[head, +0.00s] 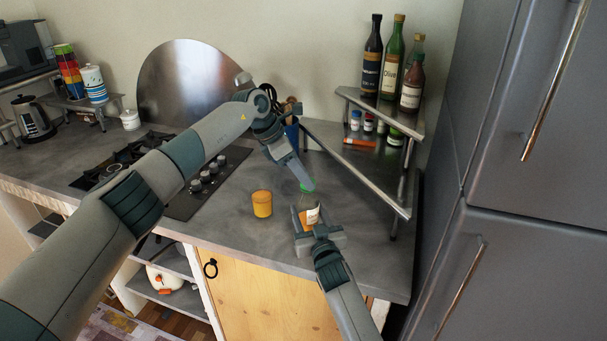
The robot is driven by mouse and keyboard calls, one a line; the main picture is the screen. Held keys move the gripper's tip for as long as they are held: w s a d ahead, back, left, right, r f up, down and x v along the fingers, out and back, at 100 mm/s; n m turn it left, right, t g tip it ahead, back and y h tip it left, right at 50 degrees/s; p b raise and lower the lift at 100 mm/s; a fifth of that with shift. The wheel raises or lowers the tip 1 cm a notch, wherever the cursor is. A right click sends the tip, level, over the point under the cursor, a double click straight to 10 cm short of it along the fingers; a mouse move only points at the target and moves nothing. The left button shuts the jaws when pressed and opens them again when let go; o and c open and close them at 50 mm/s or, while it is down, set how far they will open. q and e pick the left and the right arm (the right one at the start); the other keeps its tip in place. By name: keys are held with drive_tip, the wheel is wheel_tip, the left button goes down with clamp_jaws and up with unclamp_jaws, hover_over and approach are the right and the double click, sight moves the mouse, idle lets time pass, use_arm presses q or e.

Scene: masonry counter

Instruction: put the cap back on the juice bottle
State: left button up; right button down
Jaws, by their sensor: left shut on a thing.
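The juice bottle (312,214) stands near the front of the counter, with orange contents and a white label. Its lower part is hidden by my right gripper (314,222). That gripper's fingers are around or beside the bottle; I cannot tell whether they touch it. My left gripper (306,184) reaches down from above and is shut on the green cap (307,187). The cap is just above the bottle's top; I cannot tell whether they touch.
An orange-yellow jar (262,204) stands left of the bottle. A metal corner shelf (378,188) rises close behind and to the right, with bottles on top. A blue utensil holder (291,131) and the stove (200,190) are further back. The fridge (520,190) bounds the right side.

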use_arm(q)
drive_tip(key=shift+w+m+g, duration=0.2)
drive_tip(key=shift+m+g, duration=0.1)
drive_tip(key=shift+m, duration=0.4)
drive_tip(key=shift+m+g, duration=0.5)
drive_tip(key=shift+m, duration=0.4)
drive_tip(key=o, duration=1)
drive_tip(key=shift+r, duration=0.1)
drive_tip(key=shift+r, duration=2.2)
